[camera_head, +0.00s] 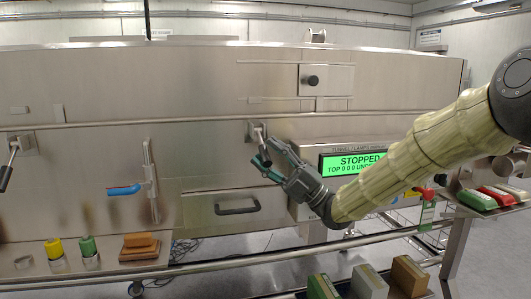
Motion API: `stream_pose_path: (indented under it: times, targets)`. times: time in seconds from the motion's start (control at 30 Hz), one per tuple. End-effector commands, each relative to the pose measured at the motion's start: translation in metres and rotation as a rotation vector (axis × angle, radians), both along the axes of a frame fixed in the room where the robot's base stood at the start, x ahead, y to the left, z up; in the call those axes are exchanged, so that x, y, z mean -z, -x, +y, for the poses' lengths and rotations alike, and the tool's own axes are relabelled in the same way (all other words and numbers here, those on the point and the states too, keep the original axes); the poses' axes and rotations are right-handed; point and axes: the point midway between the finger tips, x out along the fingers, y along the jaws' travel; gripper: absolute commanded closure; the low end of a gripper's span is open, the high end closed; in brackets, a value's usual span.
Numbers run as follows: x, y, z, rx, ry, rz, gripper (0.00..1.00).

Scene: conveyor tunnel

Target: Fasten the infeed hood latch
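A latch (254,128) with a square plate and a lever is on the steel hood (180,85) near the middle of the picture. Its lever points down and slightly right. My gripper (264,154), dark grey with teal fingertips, reaches in from the right at the lower end of this lever. The fingers look spread, with the lever end close to them or between them. I cannot tell whether they touch it. A second latch (12,158), with a black-ended lever pointing down and left, is at the far left. No label shows which latch is the infeed one.
A green display (353,163) reads STOPPED, right of my gripper. A drawer handle (237,206) and a blue-handled valve (124,189) are on the panel below. A rail (180,268) runs along the front. Coloured boxes (368,281) stand at the bottom right.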

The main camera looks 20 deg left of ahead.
Motion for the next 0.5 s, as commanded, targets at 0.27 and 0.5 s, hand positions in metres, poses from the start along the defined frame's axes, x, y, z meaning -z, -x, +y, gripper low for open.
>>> stream_pose_path:
  times: [0.27,0.5]
  targets:
    - [0.031,-0.005,-0.04,0.004,-0.001,0.002,0.57]
    - [0.055,-0.007,-0.07,0.002,-0.001,0.003,0.57]
